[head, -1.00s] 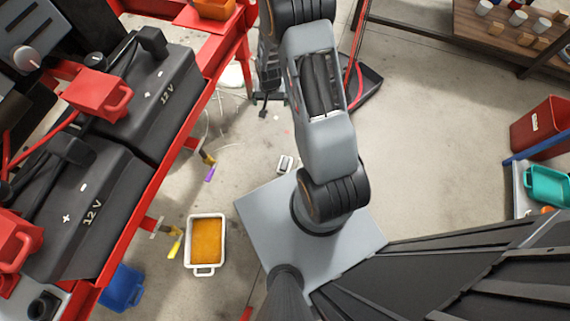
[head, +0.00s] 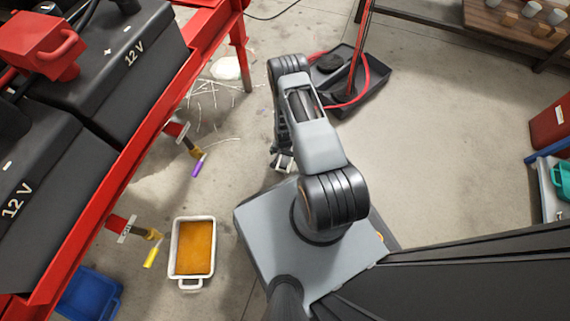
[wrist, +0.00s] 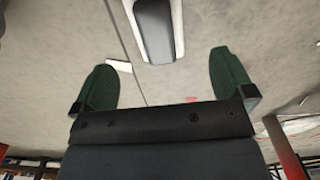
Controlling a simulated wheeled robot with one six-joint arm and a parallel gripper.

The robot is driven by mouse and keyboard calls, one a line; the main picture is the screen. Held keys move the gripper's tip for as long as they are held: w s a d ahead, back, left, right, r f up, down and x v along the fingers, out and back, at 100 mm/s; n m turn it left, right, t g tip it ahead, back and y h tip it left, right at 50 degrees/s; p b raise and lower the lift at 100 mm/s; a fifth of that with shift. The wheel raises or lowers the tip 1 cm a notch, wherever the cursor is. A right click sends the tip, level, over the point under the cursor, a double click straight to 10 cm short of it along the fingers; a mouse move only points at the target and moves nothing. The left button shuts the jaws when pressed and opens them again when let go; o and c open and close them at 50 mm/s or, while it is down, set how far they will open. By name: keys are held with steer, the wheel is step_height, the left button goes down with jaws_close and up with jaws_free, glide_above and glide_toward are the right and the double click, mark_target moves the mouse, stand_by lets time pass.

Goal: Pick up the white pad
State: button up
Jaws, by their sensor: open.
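A small white piece with a dark grey raised middle, which I take for the white pad (wrist: 178,27), lies on the concrete floor. In the wrist view it is at the top centre, cut off by the upper edge, beyond and between my fingertips. My gripper (wrist: 164,75) is open and empty, with green finger pads to either side and apart from it. In the head view my gripper (head: 282,158) hangs low over the floor in front of my base and mostly hides the piece.
A white tray of orange stuff (head: 192,220) stands on the floor at left. A red bench with batteries (head: 120,150) fills the left. A black tray with a red hose (head: 370,80) lies beyond my arm. Open floor (head: 450,150) is at right.

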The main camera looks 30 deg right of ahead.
mark_target(285, 160)
steer(key=shift+s+f+b, duration=0.15)
steer(key=shift+f+b, duration=1.6)
steer(key=shift+f, duration=1.85)
steer(key=c, duration=1)
